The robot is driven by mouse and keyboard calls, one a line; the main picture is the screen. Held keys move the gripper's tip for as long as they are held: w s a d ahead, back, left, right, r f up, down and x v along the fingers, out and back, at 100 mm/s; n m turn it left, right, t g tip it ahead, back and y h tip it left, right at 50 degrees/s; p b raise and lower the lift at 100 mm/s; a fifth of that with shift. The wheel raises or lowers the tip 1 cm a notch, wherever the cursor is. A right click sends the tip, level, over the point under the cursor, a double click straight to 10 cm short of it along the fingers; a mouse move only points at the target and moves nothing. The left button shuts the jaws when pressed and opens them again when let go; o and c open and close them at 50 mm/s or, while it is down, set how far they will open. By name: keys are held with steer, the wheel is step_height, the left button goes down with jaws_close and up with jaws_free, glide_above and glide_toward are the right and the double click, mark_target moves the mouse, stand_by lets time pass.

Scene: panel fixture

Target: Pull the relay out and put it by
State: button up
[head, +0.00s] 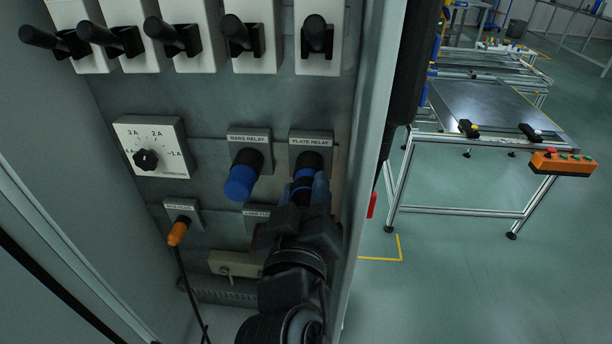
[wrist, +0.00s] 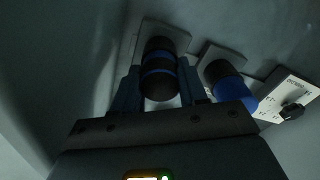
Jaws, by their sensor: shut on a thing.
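The plate relay (head: 309,163), a black cylinder with blue bands, sits at its grey socket plate under the label "PLATE RELAY". It also shows in the wrist view (wrist: 159,70), with its far end against the socket. My gripper (head: 305,192) is shut on it, one finger on each side; the fingers also show in the wrist view (wrist: 157,90). A second relay, the bars relay (head: 242,176), with a black body and blue cap, sits in its own socket to the left. In the wrist view it is at the right (wrist: 228,88). My gripper hides part of the lower panel.
A row of black levers (head: 240,37) runs above. A dial (head: 146,160) and an orange plug with a cable (head: 178,233) are at the left. The cabinet's right edge (head: 365,170) is close to my gripper. A metal-topped table (head: 490,108) stands beyond it.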

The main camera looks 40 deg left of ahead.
steer(key=shift+v, duration=2.7)
stand_by(0.6)
steer(key=b, duration=0.1)
glide_toward(305, 197)
steer(key=shift+w+d, duration=0.1)
stand_by(0.4)
steer(key=shift+r, duration=0.1)
